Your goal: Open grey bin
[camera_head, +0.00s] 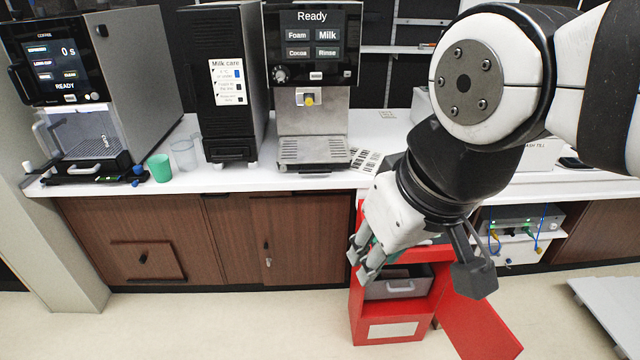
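The grey bin (398,288) looks like a grey drawer with a light bar handle, set in an opening of the red cabinet (358,318) under the counter. Its upper part is partly hidden behind my gripper. I cannot tell the exact gap to the handle.
A red door panel (482,318) stands out at the cabinet's right. The white counter (240,178) bears coffee machines, a green cup (159,167) and a clear cup (183,154). A grey platform (612,305) lies at the far right. The floor at front left is clear.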

